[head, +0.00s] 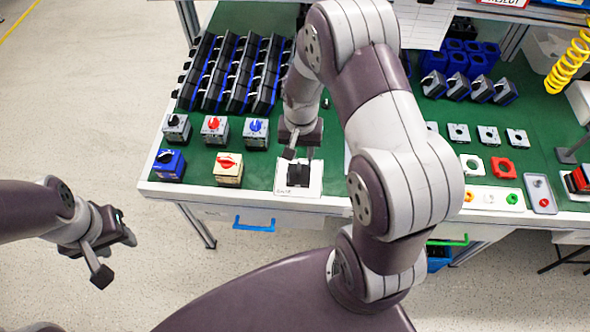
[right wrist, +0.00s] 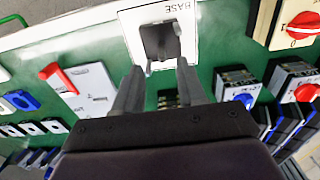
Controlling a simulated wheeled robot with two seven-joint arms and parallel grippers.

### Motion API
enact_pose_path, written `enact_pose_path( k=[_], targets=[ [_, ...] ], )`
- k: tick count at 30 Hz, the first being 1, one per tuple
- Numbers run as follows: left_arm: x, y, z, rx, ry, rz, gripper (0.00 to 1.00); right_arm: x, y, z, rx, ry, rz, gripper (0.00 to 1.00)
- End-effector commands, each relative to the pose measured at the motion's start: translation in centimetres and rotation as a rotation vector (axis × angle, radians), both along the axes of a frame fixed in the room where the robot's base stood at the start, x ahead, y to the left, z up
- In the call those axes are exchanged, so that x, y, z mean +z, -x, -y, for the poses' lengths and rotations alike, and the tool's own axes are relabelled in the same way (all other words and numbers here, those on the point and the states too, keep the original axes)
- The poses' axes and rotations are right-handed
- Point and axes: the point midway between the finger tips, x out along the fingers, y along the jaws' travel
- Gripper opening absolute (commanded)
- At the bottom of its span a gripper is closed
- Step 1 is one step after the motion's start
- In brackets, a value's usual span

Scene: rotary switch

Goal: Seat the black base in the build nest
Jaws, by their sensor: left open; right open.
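The black base (head: 298,175) sits at the white build nest plate (head: 283,188) near the table's front edge. In the right wrist view the base (right wrist: 155,42) is within the outline of the plate marked BASE (right wrist: 190,14); whether it is fully down or level, I cannot tell. My right gripper (head: 300,154) is open, right above the base. Its fingers (right wrist: 160,68) reach toward the base from both sides, and contact is unclear. My left gripper (head: 116,258) is open and empty, off the table at the left.
Finished switches, including a blue one (head: 169,165) and a cream one (head: 228,169), stand left of the nest. Racks of black parts (head: 236,72) stand behind. My right arm hides part of the table.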

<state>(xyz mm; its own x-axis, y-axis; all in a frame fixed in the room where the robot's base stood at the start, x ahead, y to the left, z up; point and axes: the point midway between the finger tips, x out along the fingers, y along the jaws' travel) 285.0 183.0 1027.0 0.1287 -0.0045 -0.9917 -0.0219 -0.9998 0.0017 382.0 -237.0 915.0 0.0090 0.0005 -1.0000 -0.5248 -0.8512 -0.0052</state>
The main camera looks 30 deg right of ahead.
Motion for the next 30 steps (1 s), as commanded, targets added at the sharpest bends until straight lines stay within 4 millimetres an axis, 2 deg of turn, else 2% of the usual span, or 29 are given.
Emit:
enact_pose_path(
  k=[3,7,13,21,23,25,30],
  targets=[
    [0.1,0.0,0.0,0.000,0.000,0.000,0.43,-1.9,0.0,0.0,0.001,-0.001,-0.001,0.40],
    [0.4,0.0,0.0,0.000,0.000,0.000,0.43,-3.4,0.2,0.0,0.002,0.000,-0.002,0.40],
    [0.8,0.0,0.0,0.000,0.000,0.000,0.43,-7.0,0.6,-0.1,0.002,-0.001,-0.001,0.40],
    [0.8,0.0,0.0,0.000,0.000,0.000,0.43,-7.7,0.5,-0.1,0.002,0.001,0.003,0.40],
    [0.8,0.0,0.0,0.000,0.000,0.000,0.43,-7.7,0.5,-0.1,0.002,0.000,0.002,0.24],
    [0.8,0.0,0.0,0.000,0.000,0.000,0.43,-7.7,0.5,-0.1,0.002,0.000,0.002,0.01],
    [0.8,0.0,0.0,0.000,0.000,0.000,0.43,-7.6,0.5,-0.1,0.003,0.000,0.002,0.00]
  ],
)
